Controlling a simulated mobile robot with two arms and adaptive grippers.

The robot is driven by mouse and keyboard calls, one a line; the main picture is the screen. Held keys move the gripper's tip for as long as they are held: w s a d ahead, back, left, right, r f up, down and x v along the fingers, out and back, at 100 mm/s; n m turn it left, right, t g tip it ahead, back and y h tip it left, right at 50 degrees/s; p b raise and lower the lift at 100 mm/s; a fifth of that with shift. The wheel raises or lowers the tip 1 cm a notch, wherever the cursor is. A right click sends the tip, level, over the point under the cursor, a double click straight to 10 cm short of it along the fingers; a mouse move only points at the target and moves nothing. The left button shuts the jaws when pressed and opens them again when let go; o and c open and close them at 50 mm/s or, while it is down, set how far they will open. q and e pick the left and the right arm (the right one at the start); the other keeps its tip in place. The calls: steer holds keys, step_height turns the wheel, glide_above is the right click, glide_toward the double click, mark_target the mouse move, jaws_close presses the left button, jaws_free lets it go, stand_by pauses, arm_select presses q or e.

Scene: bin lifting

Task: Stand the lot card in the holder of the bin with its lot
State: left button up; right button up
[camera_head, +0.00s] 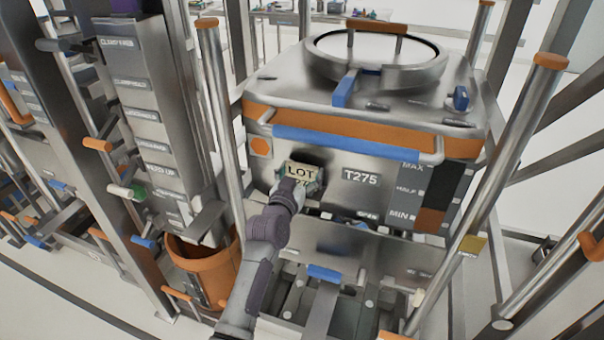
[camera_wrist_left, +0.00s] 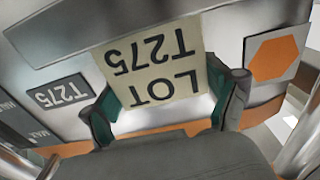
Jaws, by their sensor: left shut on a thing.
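The lot card (camera_head: 300,172) is a cream card reading LOT T275. It also shows upside down in the left wrist view (camera_wrist_left: 155,65). My left gripper (camera_head: 298,184) is shut on the card, with its green-lined fingers (camera_wrist_left: 165,110) on either side of it. The card is at the front face of the steel bin (camera_head: 345,160), left of the bin's T275 label (camera_head: 359,177). The holder is not clearly visible behind the card, and I cannot tell whether the card touches it. My right gripper is not in view.
Steel posts with orange caps (camera_head: 207,100) stand left and right of the bin. A blue bar (camera_head: 345,140) and an orange band run above the card. An orange bucket (camera_head: 205,268) stands at lower left, below a labelled steel column (camera_head: 140,90).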

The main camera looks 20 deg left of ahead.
arm_select(q)
steer(key=shift+f, duration=0.15)
steer(key=o, duration=0.9)
steer(key=shift+o, duration=0.2)
steer(key=s, duration=1.2)
steer(key=s+d+f+g, duration=0.1)
steer(key=s+f+g, duration=0.25)
steer(key=f, duration=0.85)
steer(key=s+d+f+m+g, duration=0.15)
steer(key=s+f, duration=0.25)
steer(key=f, duration=0.8)
steer(key=s+f+n+g, duration=0.1)
steer(key=s+f+g, duration=0.25)
steer(key=f, duration=0.85)
steer(key=s+a+f+m+g, duration=0.15)
steer(key=s+f+g, duration=0.35)
steer(key=s+f, duration=1.3)
steer(key=s+a+f+g, duration=0.1)
steer(key=s+a+f, duration=0.1)
steer(key=s, duration=0.8)
steer(key=s+a+f+g, duration=0.2)
steer(key=s, duration=0.7)
steer(key=shift+s+a+y+b, duration=0.3)
steer(key=shift+s+a+b, duration=0.05)
steer(key=shift+s+b, duration=0.05)
steer(key=shift+g, duration=0.25)
